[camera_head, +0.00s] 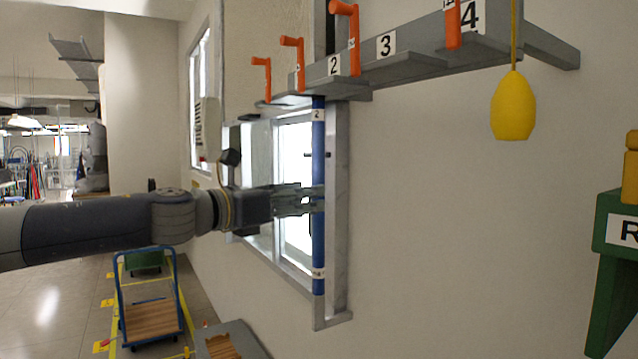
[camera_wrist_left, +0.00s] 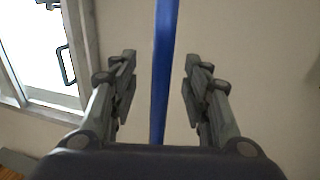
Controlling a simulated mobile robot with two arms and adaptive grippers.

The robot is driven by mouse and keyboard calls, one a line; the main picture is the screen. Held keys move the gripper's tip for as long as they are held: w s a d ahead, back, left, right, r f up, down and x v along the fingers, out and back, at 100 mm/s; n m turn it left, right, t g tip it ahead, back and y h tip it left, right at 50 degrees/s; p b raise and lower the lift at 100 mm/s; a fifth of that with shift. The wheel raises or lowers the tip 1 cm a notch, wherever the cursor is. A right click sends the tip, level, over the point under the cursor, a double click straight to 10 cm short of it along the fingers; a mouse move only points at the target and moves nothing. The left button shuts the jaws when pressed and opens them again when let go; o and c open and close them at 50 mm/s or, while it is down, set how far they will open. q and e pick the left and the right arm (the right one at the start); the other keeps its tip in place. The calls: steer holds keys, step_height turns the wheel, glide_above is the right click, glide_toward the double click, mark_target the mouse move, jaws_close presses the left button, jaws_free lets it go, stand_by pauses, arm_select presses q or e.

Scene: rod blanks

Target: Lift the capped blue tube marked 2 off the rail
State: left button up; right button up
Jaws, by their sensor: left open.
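The blue tube (camera_head: 318,240) marked 2 hangs upright below the grey rail (camera_head: 410,68), with white labels near its top and bottom. Its top end is at the rail by the number 2 plate (camera_head: 334,65); I cannot make out a cap. My left gripper (camera_head: 314,198) reaches in from the left at about the tube's mid-height. In the left wrist view the open fingers stand on either side of the blue tube (camera_wrist_left: 163,100), with a gap visible on both sides. My right gripper is not in view.
Orange handles (camera_head: 345,30) stand along the rail. A window (camera_head: 290,180) is behind the tube. A blue-framed cart (camera_head: 150,310) stands on the floor at lower left.

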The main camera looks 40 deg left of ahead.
arm_select(q)
steer(key=w+p, duration=0.2)
steer(key=w, duration=0.3)
steer(key=shift+d+f+p, duration=0.15)
steer(key=shift+d+p, duration=0.1)
steer(key=shift+p, duration=0.15)
steer(key=shift+s, duration=0.15)
steer(key=shift+s, duration=0.1)
steer(key=shift+c, duration=1.2)
jaws_close()
